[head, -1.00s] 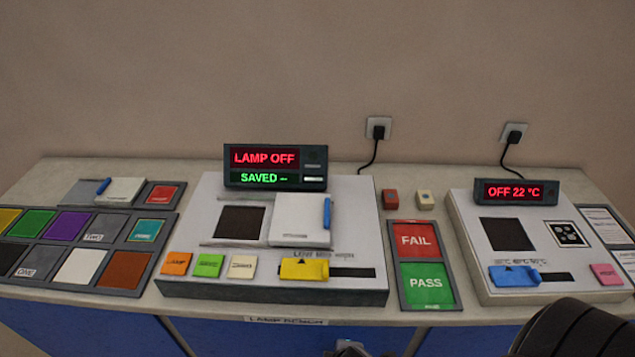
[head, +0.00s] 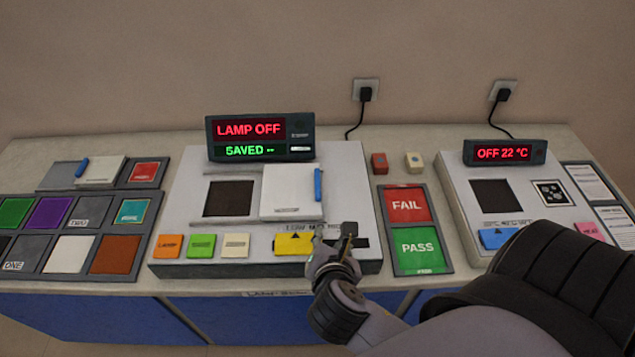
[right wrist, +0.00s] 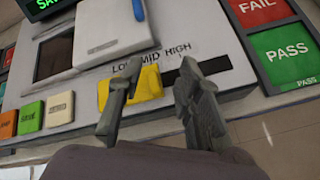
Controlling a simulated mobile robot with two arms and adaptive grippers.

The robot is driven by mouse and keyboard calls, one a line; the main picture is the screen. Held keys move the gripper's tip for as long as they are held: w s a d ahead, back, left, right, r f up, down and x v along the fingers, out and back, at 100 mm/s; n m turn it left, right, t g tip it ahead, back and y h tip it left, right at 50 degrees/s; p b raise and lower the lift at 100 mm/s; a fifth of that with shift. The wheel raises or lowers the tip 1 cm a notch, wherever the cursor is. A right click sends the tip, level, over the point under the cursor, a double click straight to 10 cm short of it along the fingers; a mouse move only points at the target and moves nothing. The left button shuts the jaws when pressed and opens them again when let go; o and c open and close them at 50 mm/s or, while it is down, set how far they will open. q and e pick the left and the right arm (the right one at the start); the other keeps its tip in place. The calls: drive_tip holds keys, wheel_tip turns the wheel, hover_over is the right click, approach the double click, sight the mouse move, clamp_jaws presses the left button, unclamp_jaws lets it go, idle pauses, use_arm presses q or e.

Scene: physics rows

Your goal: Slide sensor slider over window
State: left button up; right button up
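The white sensor slider (head: 291,190) has a blue handle (head: 318,185) on its right side. It sits on the lamp unit (head: 345,185), right of the dark square window (head: 229,198), which is uncovered. The slider's lower part also shows in the right wrist view (right wrist: 112,33), left of and beyond my fingers. My right gripper (head: 334,236) is at the unit's front edge, near the yellow knob (head: 292,243) and apart from the white slider. In the right wrist view its two fingers (right wrist: 160,66) are spread with nothing held; the left one partly hides the yellow knob. My left gripper is not in view.
The lamp display (head: 260,138) stands behind the window and reads LAMP OFF. Orange, green and cream buttons (head: 236,245) line the unit's front left. FAIL and PASS pads (head: 421,250) lie to the right. A second unit (head: 459,208) is farther right, partly hidden by my arm.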

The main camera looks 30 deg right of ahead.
sight(317, 182)
drive_tip(key=r+n, duration=0.1)
drive_tip(key=n, duration=0.1)
drive_tip(key=w+r+n+t, duration=0.1)
drive_tip(key=n, duration=0.1)
drive_tip(key=w+r+n+t+h, duration=0.1)
drive_tip(key=n, duration=0.1)
drive_tip(key=shift+w+a+r, duration=0.2)
drive_tip(key=shift+a+r, duration=0.1)
drive_tip(key=shift+r, duration=0.1)
drive_tip(key=p+x, duration=0.1)
drive_tip(key=x, duration=1.6)
drive_tip(key=shift+r, duration=0.15)
drive_tip(key=shift+c, duration=0.4)
clamp_jaws()
drive_tip(key=shift+p, duration=0.3)
